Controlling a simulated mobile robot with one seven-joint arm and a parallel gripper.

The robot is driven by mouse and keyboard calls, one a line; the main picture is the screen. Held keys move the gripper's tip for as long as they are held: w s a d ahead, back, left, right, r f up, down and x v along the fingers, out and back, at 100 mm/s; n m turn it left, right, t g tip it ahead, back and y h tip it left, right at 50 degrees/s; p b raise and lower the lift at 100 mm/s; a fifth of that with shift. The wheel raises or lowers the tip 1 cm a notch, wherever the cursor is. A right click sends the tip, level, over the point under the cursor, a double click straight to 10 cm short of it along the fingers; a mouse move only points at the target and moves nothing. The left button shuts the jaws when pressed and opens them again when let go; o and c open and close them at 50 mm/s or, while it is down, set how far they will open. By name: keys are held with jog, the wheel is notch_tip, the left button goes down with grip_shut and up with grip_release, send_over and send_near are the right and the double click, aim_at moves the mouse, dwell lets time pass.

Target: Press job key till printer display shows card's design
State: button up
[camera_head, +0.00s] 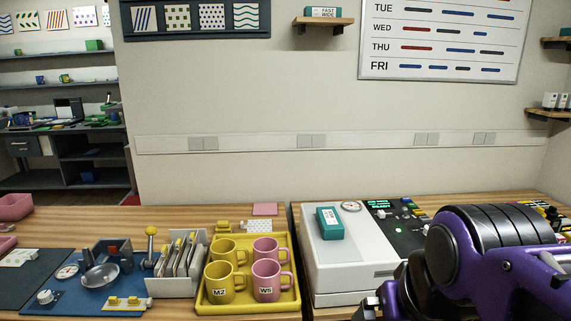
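The printer (350,262) is a white machine on the right table, with a dark control panel (397,235) at its right. The display (379,204) at the panel's top shows small green text that I cannot read reliably; no design is clear on it. Small knobs and keys (408,211) lie beside and below it; I cannot tell which is the job key. Cards stand in a white holder (175,287) on the left table; I cannot identify the job card. My purple and black arm covers the lower right. My gripper (372,304) is partly cut off by the bottom edge, and its fingers are unclear.
A yellow tray (247,309) holds yellow and pink mugs left of the printer. A teal box (330,223) and a round dial (351,206) are on the printer. A blue mat (70,300) with tools lies at left. Pattern samples (195,17) hang on the wall.

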grip_shut()
dwell(0.3)
dwell(1.3)
